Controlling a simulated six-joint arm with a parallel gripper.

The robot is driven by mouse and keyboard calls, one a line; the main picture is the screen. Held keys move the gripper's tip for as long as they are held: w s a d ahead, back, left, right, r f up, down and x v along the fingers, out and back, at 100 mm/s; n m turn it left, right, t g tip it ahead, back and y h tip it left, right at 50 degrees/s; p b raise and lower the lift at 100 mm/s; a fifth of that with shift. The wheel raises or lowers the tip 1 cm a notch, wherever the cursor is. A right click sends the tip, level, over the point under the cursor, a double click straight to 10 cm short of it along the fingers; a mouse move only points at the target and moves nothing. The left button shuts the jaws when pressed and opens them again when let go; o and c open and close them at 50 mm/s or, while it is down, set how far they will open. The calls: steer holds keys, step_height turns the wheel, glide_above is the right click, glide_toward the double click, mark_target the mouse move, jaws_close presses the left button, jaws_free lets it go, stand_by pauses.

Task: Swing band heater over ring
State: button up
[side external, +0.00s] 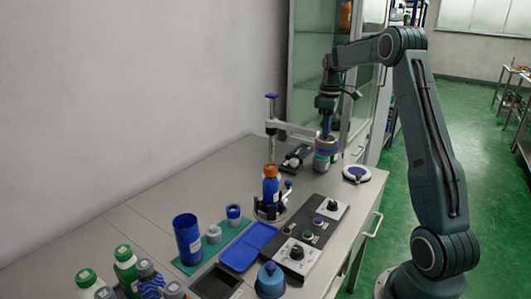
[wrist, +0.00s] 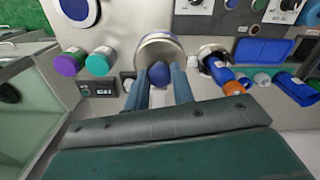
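The band heater, a metal cylinder (side external: 326,137) on a light swing arm (side external: 293,128), stands out from an upright post (side external: 272,130). In the wrist view its round metal end (wrist: 158,42) lies just beyond my fingertips. A blue ball knob (wrist: 159,75) sits between my fingers. My gripper (wrist: 160,70) is around the knob, with narrow gaps seeming to show on both sides. A blue bottle with an orange cap (side external: 271,188) stands upright in a black holder, apart from the heater; it also shows in the wrist view (wrist: 220,72). I cannot make out a separate ring on it.
Purple-capped (wrist: 68,63) and teal-capped (wrist: 100,61) containers stand close beside the heater. A black control box (side external: 296,156) is near the post. A white and blue round dish (side external: 356,174) lies near the bench edge. Control panels, a blue tray (side external: 247,247) and several bottles fill the near bench.

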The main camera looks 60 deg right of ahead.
jaws_close()
steer(key=shift+a, duration=0.15)
steer(key=shift+a+m, duration=0.4)
steer(key=shift+a, duration=0.35)
steer(key=w+a+m, duration=0.5)
steer(key=a, duration=0.3)
steer(key=w+a+m, duration=0.5)
steer(key=a, duration=0.3)
steer(key=shift+w, duration=0.15)
steer(key=shift+w+a+r, duration=0.1)
steer(key=shift+a, duration=0.05)
